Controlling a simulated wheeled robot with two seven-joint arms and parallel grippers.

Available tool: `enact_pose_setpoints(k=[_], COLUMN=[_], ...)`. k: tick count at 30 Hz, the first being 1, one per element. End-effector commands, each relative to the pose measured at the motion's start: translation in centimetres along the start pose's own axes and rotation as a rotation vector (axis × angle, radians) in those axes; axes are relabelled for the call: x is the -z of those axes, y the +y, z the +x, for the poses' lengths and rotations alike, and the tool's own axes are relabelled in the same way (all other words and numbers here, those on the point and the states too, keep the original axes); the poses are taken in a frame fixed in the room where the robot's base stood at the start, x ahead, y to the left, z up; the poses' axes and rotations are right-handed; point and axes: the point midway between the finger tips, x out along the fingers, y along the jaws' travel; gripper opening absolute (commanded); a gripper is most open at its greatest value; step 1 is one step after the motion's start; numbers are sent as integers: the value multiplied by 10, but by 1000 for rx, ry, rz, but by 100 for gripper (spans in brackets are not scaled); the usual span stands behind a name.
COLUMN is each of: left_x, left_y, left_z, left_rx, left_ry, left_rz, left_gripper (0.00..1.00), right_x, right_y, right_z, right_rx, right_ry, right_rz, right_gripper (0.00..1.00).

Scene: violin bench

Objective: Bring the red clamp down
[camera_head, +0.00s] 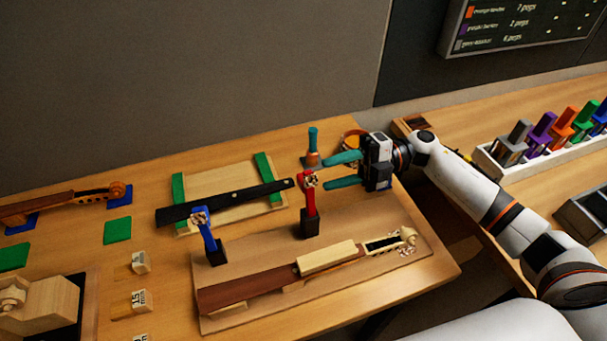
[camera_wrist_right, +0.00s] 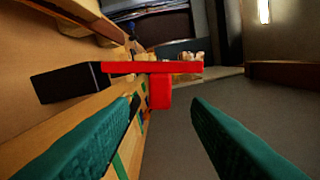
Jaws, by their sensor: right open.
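The red clamp (camera_head: 310,197) stands upright on a black base at the back edge of the light wooden board (camera_head: 228,257) in the head view. It also shows in the right wrist view (camera_wrist_right: 160,85), ahead of and between the fingertips. My right gripper (camera_head: 340,170) has teal fingers and is open, pointing left, with its fingertips close to the clamp's upper part. I cannot tell whether they touch it; in the wrist view a gap shows. A violin neck (camera_head: 330,255) with a dark fingerboard and scroll lies on the board. My left gripper is not in view.
A blue clamp (camera_head: 207,235) stands left of the red one. A black straightedge (camera_head: 230,201) lies over a wooden tray with green ends. A teal-handled tool (camera_head: 313,145) stands behind the gripper. Small marked blocks (camera_head: 140,262) are at left. A rack of coloured pegs (camera_head: 490,165) stands at right.

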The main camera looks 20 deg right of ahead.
Motion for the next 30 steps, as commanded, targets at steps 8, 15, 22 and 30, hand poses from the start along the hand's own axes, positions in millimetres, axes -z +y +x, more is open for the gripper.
enact_pose_setpoints(k=[8,15,22,30], left_x=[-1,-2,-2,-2], left_y=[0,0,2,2], left_z=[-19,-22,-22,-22], left_rx=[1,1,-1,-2], left_ry=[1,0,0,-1], left_rz=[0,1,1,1], left_gripper=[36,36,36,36], right_x=[-1,0,0,0], right_y=[-3,-1,0,0], right_z=[51,67,68,68], right_rx=[2,0,0,0], right_ry=[-2,0,1,1], right_rz=[0,-1,-1,-1], right_gripper=[44,44,44,4])
